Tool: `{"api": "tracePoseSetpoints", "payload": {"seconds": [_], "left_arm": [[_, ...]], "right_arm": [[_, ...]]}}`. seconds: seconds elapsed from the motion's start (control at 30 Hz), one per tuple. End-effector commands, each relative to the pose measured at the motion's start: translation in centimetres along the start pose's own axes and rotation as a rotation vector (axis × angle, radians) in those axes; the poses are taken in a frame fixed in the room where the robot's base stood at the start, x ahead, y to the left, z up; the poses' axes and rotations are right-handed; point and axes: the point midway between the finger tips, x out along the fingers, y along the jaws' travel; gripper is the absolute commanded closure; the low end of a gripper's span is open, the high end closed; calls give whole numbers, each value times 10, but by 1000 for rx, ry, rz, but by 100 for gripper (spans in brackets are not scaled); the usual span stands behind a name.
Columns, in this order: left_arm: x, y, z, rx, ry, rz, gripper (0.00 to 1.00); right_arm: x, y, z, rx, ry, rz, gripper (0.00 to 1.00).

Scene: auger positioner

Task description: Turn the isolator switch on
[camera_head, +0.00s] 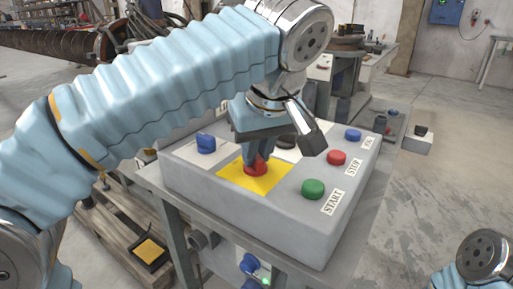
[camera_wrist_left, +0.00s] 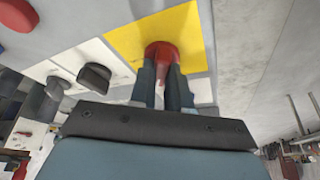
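A red rotary knob (camera_head: 256,168), which looks like the isolator switch, sits on a yellow square plate (camera_head: 272,179) on top of a grey control box (camera_head: 250,209). My left gripper (camera_head: 256,158) reaches down onto the knob from above. In the left wrist view the two dark fingers (camera_wrist_left: 163,72) stand close together on either side of the red knob (camera_wrist_left: 161,49) and appear shut on it. The fingers and wrist hide part of the knob, so its exact turn angle is hard to tell. My right gripper is out of view.
The box also bears a blue knob (camera_head: 206,143), a green START button (camera_head: 313,189), a red STOP button (camera_head: 336,157) and another blue button (camera_head: 353,135). A black knob (camera_wrist_left: 94,76) is close beside the yellow plate. A wooden pallet (camera_head: 125,240) lies at lower left.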

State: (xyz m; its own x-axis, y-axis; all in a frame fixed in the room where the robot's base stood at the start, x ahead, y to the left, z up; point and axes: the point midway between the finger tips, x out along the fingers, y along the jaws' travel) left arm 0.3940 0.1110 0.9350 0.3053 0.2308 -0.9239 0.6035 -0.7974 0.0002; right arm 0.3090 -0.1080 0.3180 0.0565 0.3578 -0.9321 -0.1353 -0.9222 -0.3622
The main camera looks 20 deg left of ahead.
Motion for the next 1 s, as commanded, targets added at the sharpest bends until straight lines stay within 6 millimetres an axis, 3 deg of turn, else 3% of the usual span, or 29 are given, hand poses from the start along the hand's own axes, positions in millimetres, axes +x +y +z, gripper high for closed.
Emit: {"api": "tracePoseSetpoints", "payload": {"seconds": [0.47,1.0], "left_arm": [[0,-1,0,52,-1,20,100],[0,-4,-2,457,-1,189,100]], "right_arm": [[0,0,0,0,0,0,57],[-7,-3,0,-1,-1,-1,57]]}}
